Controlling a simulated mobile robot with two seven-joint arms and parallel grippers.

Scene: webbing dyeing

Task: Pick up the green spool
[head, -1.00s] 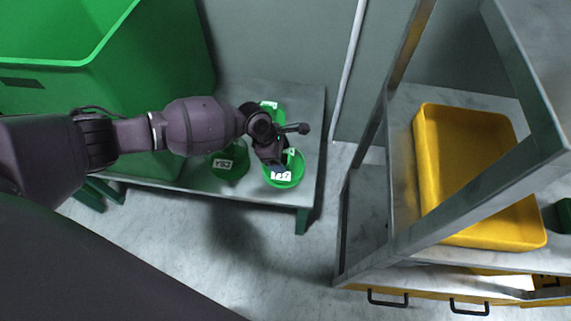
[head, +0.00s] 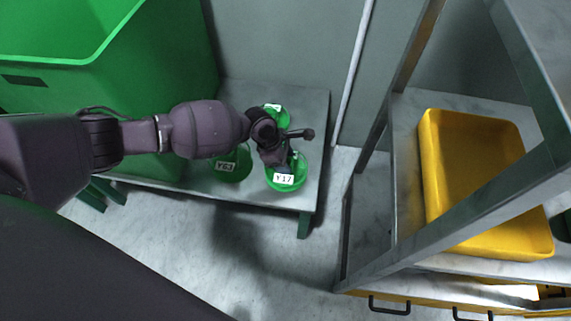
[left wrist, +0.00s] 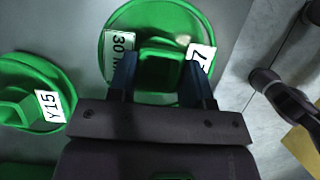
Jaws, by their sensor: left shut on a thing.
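A green spool (head: 287,183) with a white label reading Y17 is near the front right of the low grey table. My left gripper (head: 282,164) is over it from above. In the left wrist view the two fingers of my left gripper (left wrist: 160,75) are shut on the raised green middle of this spool (left wrist: 120,35), with its round flange around them. I cannot tell whether the spool's underside touches the table. My right gripper is not in view.
A second green spool (head: 231,170) stands to the left and a third (head: 278,113) behind, partly hidden by my left arm. A large green bin (head: 180,50) is at the back left. A grey rack with a yellow tray (head: 432,180) stands to the right.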

